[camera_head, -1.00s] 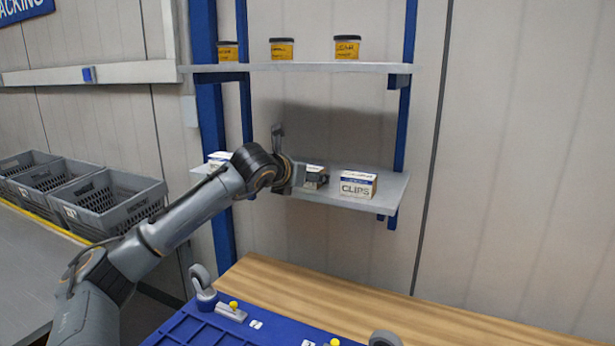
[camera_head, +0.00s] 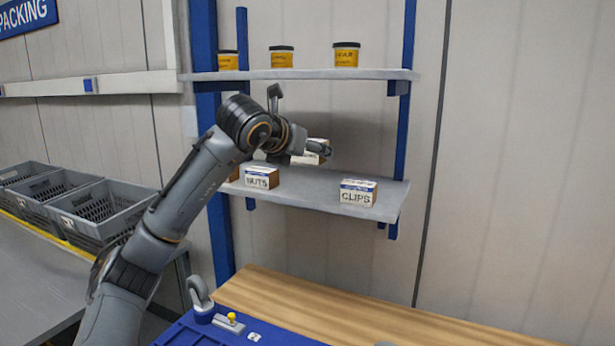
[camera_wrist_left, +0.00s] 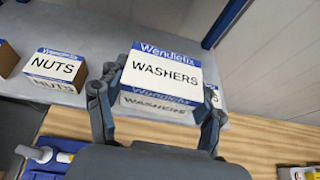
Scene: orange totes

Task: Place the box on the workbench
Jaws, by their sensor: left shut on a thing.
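My left gripper (camera_head: 310,147) is shut on a white and blue box labelled WASHERS (camera_wrist_left: 163,72). In the left wrist view its fingers grip the box on both sides. In the head view the box (camera_head: 318,157) is partly hidden by the gripper and appears raised above the middle shelf. My right gripper is not in view.
The middle shelf (camera_head: 310,190) holds a NUTS box (camera_head: 262,178) and a CLIPS box (camera_head: 358,192). The upper shelf (camera_head: 310,74) carries three yellow jars. A blue tray (camera_head: 185,334) sits at the workbench's left. Grey crates (camera_head: 105,205) stand at far left.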

